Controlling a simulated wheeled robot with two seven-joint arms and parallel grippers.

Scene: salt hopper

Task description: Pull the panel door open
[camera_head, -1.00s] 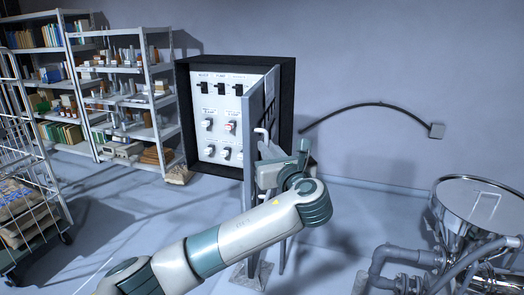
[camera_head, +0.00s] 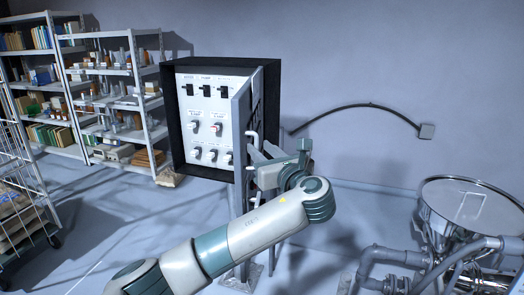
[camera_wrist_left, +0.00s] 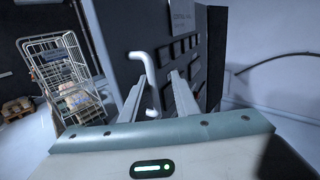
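The panel door (camera_head: 241,135) of the dark wall cabinet (camera_head: 170,120) stands open, swung out on the cabinet's right side and seen nearly edge-on in the head view. Its white bar handle (camera_head: 252,138) faces right. In the left wrist view the bent handle (camera_wrist_left: 146,66) reaches down between my fingers. My left gripper (camera_head: 258,162) is at the handle; in the left wrist view its two fingers (camera_wrist_left: 157,100) are apart, with visible gaps beside the handle. The white switch panel (camera_head: 207,115) inside the cabinet is exposed. My right gripper is not in view.
Shelves (camera_head: 110,90) with boxes and bottles stand at the left, beside a wire cart (camera_head: 25,190). A steel hopper (camera_head: 475,205) with grey pipes stands at the lower right. A dark cable (camera_head: 350,107) runs along the wall.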

